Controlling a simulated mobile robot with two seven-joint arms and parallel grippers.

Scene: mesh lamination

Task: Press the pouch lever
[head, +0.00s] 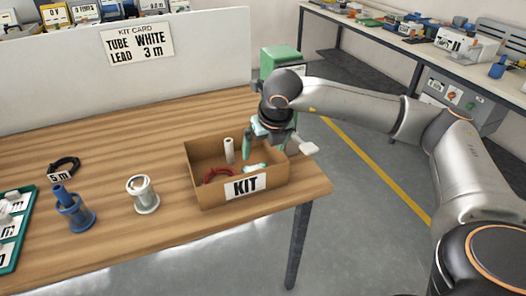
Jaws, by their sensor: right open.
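A green machine (280,58) stands at the table's right edge, partly hidden behind my right arm. A pale paddle (309,148) sticks out low to the right of my right gripper; it looks like the pouch lever, but its joint to the machine is hidden. My right gripper (268,140) is open and points down beside the paddle, above the box's back right corner. I cannot tell whether it touches the paddle. My left gripper is out of view.
An open cardboard KIT box (245,187) holds a white roll, a red coil and pale green items. A white partition (60,72) closes the back.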

